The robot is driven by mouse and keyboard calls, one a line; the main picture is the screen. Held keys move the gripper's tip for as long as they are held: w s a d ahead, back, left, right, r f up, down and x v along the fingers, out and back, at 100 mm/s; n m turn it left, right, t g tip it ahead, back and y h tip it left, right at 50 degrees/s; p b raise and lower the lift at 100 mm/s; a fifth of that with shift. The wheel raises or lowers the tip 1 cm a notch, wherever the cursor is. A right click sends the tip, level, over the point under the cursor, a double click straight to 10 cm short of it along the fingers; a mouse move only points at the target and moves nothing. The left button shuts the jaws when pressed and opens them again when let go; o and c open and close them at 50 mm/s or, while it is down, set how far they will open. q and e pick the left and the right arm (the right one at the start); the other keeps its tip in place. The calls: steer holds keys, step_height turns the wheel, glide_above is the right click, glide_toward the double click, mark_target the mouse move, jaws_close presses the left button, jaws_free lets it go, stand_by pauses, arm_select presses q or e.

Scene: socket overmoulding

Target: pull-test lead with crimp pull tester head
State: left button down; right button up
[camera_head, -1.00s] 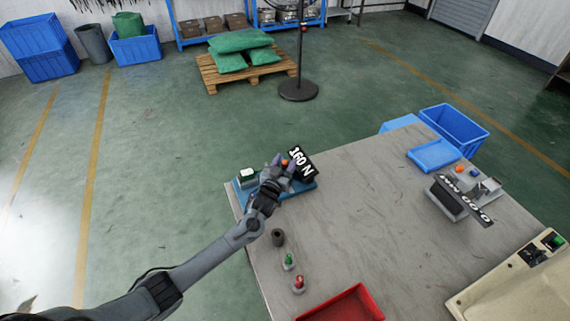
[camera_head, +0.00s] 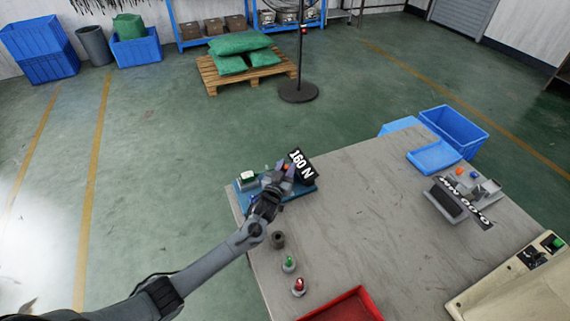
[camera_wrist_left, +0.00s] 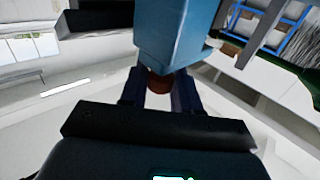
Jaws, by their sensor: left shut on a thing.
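The pull tester, a blue base (camera_head: 308,185) with a black display (camera_head: 301,164) reading "160 N", stands at the table's far left corner. My left gripper (camera_head: 280,174) is over the tester, just left of the display. In the left wrist view its dark fingers (camera_wrist_left: 159,92) are shut on a small reddish-brown piece (camera_wrist_left: 159,83), right by a large blue block (camera_wrist_left: 175,40). I cannot tell whether this piece is the lead or a part of the tester. The lead itself is not clearly seen. My right gripper is not in view.
A dark cylinder (camera_head: 278,239), a green-topped piece (camera_head: 289,264) and a red-topped piece (camera_head: 299,287) stand along the left table edge. A red tray (camera_head: 345,305) lies in front. Another device with a sign (camera_head: 463,203) stands at right. The table's middle (camera_head: 365,215) is clear.

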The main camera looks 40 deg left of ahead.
arm_select(q)
steer(key=d, duration=0.1)
steer(key=s+d+p, duration=0.1)
steer(key=d, duration=0.1)
steer(key=shift+s+r, duration=0.1)
steer(key=shift+s, duration=0.15)
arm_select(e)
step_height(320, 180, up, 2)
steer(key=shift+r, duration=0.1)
arm_select(q)
steer(key=shift+d, duration=0.15)
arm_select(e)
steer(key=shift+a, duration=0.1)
arm_select(q)
steer(key=c, duration=1.1)
jaws_free()
steer(key=shift+c, duration=0.2)
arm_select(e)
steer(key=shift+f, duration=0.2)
arm_select(q)
steer(key=shift+o, duration=1)
steer(key=shift+s, duration=0.1)
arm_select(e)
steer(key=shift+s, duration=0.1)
